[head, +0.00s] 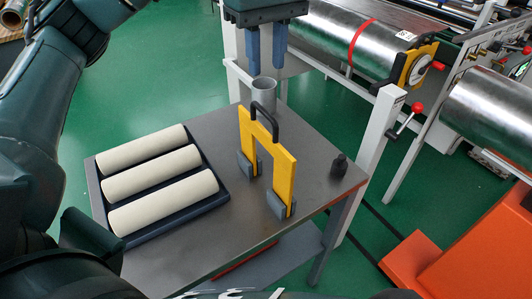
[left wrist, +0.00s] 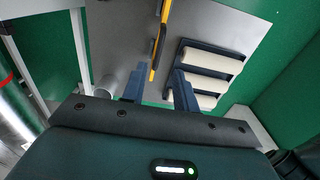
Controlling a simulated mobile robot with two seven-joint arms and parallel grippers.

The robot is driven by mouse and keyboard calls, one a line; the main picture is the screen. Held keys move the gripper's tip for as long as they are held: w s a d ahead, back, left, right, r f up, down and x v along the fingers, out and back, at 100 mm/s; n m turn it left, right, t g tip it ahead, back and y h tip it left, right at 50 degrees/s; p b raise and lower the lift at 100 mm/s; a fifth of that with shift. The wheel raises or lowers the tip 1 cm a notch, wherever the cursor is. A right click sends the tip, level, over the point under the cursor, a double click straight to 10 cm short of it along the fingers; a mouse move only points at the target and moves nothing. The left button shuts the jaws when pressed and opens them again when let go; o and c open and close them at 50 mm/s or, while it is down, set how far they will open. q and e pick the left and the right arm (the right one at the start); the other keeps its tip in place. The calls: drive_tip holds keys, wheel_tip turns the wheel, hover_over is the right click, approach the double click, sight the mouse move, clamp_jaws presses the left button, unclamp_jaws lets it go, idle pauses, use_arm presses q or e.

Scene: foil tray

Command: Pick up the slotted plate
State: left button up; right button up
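The slotted plate (head: 287,172) is yellow, with a black arched handle (head: 265,119) on top and an open slot below. It stands upright on the grey table, its two legs in blue-grey blocks (head: 280,203). In the left wrist view the plate (left wrist: 164,22) shows edge-on, with its handle (left wrist: 157,45) beside it. My left gripper (head: 267,68) is open and empty, fingers pointing down, above and beyond the plate in the head view. Its fingers also show in the left wrist view (left wrist: 158,85), apart from the handle. My right gripper is not in view.
A dark tray (head: 217,194) with three cream rollers (head: 150,185) lies on the table (head: 250,235), left of the plate. A grey cup (head: 264,92) stands behind the plate. Machinery with metal rolls (head: 340,40) stands behind.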

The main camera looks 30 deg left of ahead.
sight(264, 110)
use_arm(q)
wheel_tip(264, 110, down, 6)
drive_tip(key=shift+f+b, duration=0.25)
drive_tip(key=shift+b, duration=0.2)
drive_tip(key=f, duration=0.2)
drive_tip(key=a+f+p, duration=0.1)
drive_tip(key=f, duration=0.1)
drive_tip(key=shift+w, duration=0.25)
drive_tip(key=shift+f, duration=0.65)
drive_tip(key=shift+c, duration=0.5)
clamp_jaws()
drive_tip(key=shift+r, duration=0.15)
